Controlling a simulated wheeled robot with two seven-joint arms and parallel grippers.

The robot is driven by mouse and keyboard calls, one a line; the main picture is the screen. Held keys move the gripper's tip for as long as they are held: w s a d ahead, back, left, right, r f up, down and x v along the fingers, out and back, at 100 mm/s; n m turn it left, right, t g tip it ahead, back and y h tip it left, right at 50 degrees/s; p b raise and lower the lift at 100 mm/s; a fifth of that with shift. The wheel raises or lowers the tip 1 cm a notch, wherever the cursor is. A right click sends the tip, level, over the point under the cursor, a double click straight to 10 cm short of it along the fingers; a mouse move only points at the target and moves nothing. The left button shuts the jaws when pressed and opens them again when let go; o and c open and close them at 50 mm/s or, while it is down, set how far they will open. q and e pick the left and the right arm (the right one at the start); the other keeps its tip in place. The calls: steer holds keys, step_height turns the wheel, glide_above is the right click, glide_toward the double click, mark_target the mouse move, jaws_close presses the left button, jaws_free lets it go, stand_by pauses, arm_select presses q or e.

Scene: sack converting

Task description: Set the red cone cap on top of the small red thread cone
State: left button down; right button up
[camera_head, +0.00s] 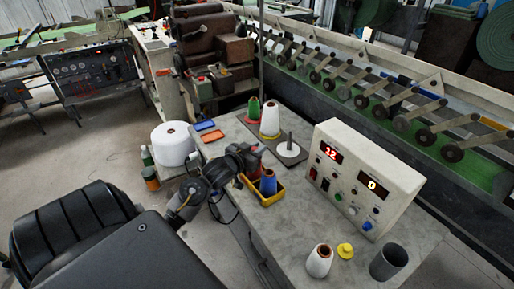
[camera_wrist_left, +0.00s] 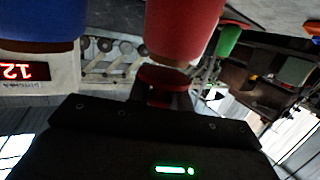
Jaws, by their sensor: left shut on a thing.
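The red cone cap (camera_wrist_left: 166,77) is held in my left gripper (camera_wrist_left: 166,96), right at that tip. I cannot tell whether cap and cone touch. In the head view, my left gripper (camera_head: 252,156) is over the yellow tray (camera_head: 266,201). The red cone there is mostly hidden by the gripper. A blue cone (camera_head: 268,181) stands in the tray beside it and shows in the left wrist view (camera_wrist_left: 42,22). My right gripper is out of view.
A control box (camera_head: 366,172) stands right of the tray. A white cone (camera_head: 319,261), yellow cap (camera_head: 345,251) and grey cup (camera_head: 388,263) stand at the front. Behind are a green cone (camera_head: 253,108), a white cone (camera_head: 269,121) and a peg (camera_head: 289,141). The middle tabletop is clear.

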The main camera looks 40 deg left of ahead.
arm_select(q)
steer(key=shift+p, duration=0.4)
steer(key=shift+f, duration=0.55)
stand_by(0.8)
steer(key=c, duration=1.2)
jaws_free()
steer(key=b+v, duration=0.1)
steer(key=v, duration=1)
